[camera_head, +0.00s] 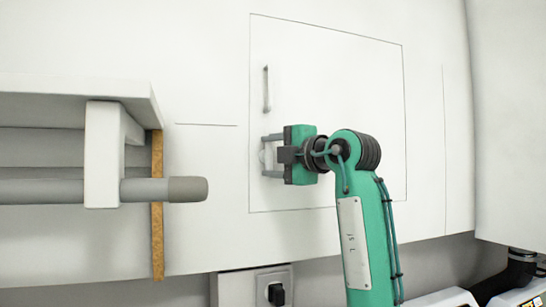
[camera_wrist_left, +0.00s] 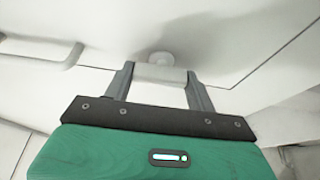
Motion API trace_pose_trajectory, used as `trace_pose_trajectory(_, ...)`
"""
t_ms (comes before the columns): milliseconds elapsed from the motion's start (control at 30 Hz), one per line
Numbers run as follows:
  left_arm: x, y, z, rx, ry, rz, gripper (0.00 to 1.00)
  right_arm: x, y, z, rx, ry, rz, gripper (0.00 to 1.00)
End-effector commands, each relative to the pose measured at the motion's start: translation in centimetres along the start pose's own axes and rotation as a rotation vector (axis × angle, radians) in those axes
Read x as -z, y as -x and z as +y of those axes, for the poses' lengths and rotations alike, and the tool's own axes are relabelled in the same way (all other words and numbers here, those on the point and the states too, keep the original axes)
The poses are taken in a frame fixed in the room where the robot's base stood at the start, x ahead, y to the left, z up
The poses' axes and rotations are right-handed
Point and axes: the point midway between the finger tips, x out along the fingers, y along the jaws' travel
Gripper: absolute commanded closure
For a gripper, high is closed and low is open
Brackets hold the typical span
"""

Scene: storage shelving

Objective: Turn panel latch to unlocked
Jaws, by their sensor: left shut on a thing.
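The panel (camera_head: 340,90) is a flat white door outlined by a thin seam in the white wall. Its latch sits at the lower left of the panel, mostly hidden by my gripper in the head view. In the left wrist view the latch (camera_wrist_left: 160,73) is a pale grey bar with a round base behind it. My left gripper (camera_head: 268,156) is at the panel, its two grey fingers (camera_wrist_left: 160,84) shut on the latch from both sides. I cannot tell whether the latch is in its locked or unlocked position. My right gripper is not in view.
A grey vertical handle (camera_head: 266,90) is on the panel above the latch. A white shelf (camera_head: 75,88) with a grey rod (camera_head: 185,189) juts out at the left. A socket with a black plug (camera_head: 275,293) is below.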

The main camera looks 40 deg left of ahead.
Motion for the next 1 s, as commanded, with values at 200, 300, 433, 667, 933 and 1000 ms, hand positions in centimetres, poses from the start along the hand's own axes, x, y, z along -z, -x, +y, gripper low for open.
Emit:
trace_pose_trajectory(200, 0.0, 0.0, -0.1, 0.001, 0.001, 0.000, 0.22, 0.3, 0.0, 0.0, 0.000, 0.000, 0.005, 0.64)
trace_pose_trajectory(300, 0.0, 0.0, 0.0, 0.001, 0.001, 0.000, 0.22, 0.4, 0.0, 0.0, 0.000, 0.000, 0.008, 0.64)
trace_pose_trajectory(433, 0.0, 0.1, -0.1, 0.000, 0.000, 0.000, 0.22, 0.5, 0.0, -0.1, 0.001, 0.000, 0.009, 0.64)
trace_pose_trajectory(667, -0.1, 2.6, -0.2, -0.001, 0.000, -0.002, 0.22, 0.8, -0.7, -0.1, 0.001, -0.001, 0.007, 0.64)
trace_pose_trajectory(933, 0.0, 8.9, -0.2, -0.001, 0.001, -0.004, 0.22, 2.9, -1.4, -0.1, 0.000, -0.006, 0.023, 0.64)
trace_pose_trajectory(1000, -0.1, 10.3, -0.2, 0.000, 0.001, -0.002, 0.22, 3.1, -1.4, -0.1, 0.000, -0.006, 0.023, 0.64)
